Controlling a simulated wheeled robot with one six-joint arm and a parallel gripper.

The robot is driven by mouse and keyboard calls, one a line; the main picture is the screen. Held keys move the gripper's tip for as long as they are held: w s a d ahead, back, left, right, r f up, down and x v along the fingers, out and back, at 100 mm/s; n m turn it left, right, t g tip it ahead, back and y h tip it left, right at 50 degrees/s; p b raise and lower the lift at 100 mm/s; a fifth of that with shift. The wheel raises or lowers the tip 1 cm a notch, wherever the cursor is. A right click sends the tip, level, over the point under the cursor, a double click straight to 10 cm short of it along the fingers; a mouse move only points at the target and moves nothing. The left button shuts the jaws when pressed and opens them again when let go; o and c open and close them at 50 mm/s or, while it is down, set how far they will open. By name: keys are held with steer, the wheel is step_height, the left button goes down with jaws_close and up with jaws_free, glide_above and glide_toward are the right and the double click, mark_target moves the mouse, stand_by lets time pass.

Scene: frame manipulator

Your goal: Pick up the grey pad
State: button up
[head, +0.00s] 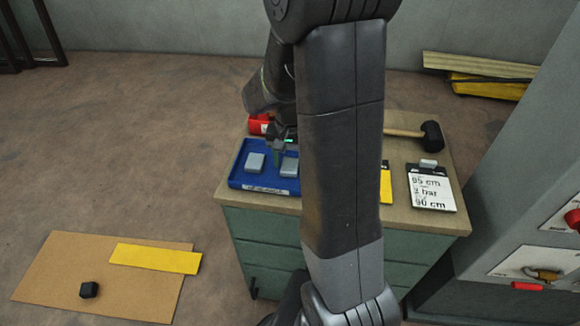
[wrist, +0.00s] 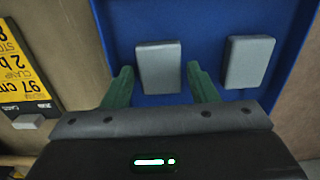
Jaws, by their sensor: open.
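Two grey pads lie in a blue tray (head: 238,178) on the cabinet top. In the head view one pad (head: 255,163) is on the left and the other pad (head: 290,167) is on the right, beside my arm. My gripper (head: 277,160) is over the tray, its green fingers open and empty. In the wrist view the fingers (wrist: 157,68) stand to either side of one pad (wrist: 158,67), apart from it. The other pad (wrist: 249,61) is to the right, outside the fingers. I cannot tell how high the fingertips are.
A yellow card (wrist: 18,58) lies beside the tray in the wrist view. A hammer (head: 431,136), a clipboard (head: 431,188) and a red object (head: 259,124) share the cabinet top (head: 400,150). My arm hides its middle. Cardboard (head: 60,270) lies on the floor at left.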

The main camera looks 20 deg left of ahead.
steer(key=shift+f, duration=0.3)
steer(key=c, duration=0.8)
steer(key=shift+o, duration=0.2)
steer(key=shift+r, duration=0.15)
